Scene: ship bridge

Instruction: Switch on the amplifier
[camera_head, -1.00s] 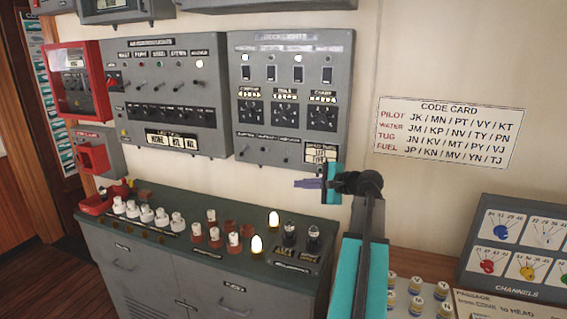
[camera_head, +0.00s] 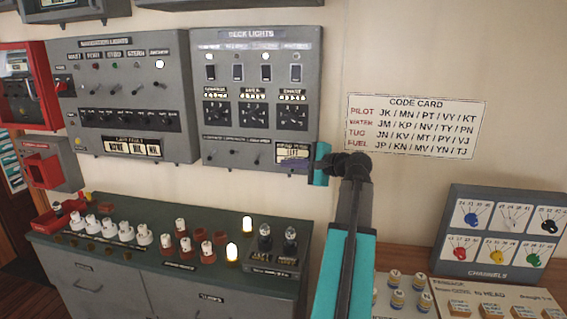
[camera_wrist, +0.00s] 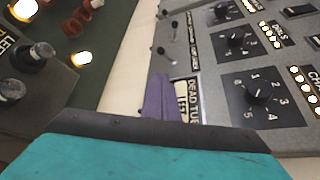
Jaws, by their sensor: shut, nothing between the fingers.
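I cannot make out any label reading amplifier in either view. My gripper (camera_head: 296,163) has purple fingers, which are shut and empty. In the head view they are in front of the lower right corner of the grey deck lights panel (camera_head: 265,82). The fingers also show in the wrist view (camera_wrist: 160,98), beside the dead tube test label (camera_wrist: 187,101). I cannot tell whether they touch the panel. The panel has rocker switches, several dials (camera_wrist: 258,93) and a row of small toggles (camera_head: 233,152) along its bottom.
The navigation lights panel (camera_head: 112,122) hangs at the left. Below is a green-topped cabinet (camera_head: 130,262) with white and brown sockets, lit bulbs (camera_head: 232,252) and two dark tubes (camera_head: 265,236). The channels board (camera_head: 487,270) stands at the right, below the code card (camera_head: 416,126).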

